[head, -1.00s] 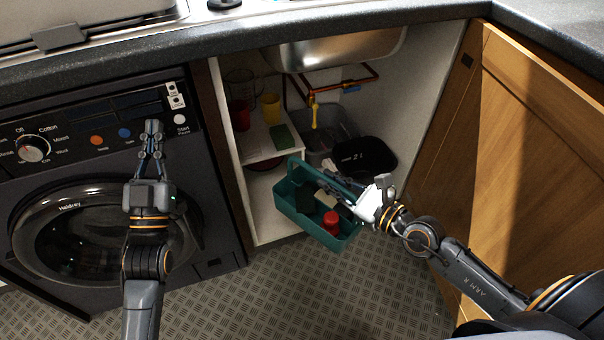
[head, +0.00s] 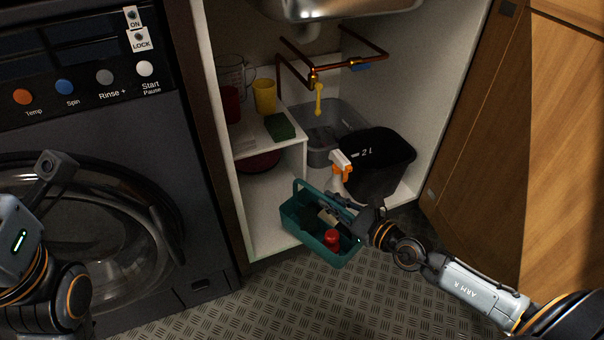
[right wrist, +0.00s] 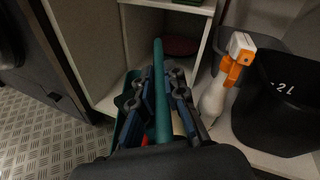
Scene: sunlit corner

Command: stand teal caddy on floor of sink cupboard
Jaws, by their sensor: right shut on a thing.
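The teal caddy (head: 309,238) hangs level in front of the cupboard opening, near its front edge. It holds a red-topped item (head: 332,238), a pale item and something dark. My right gripper (head: 343,204) is shut on its handle. In the right wrist view the handle (right wrist: 161,85) runs between the fingers; the caddy's body is mostly hidden. The sink cupboard stands open, and its white floor (head: 270,210) shows at left, below the shelf. My left gripper's body (head: 18,240) is at the left edge; its fingers are out of sight.
A white spray bottle with orange trigger (head: 342,171) stands before a grey bin (head: 322,150) and a black bin (head: 385,165). The shelf (head: 262,147) holds cups and a green sponge (head: 279,127). Copper pipes (head: 300,68) hang above. An open wooden door (head: 490,150) is at right.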

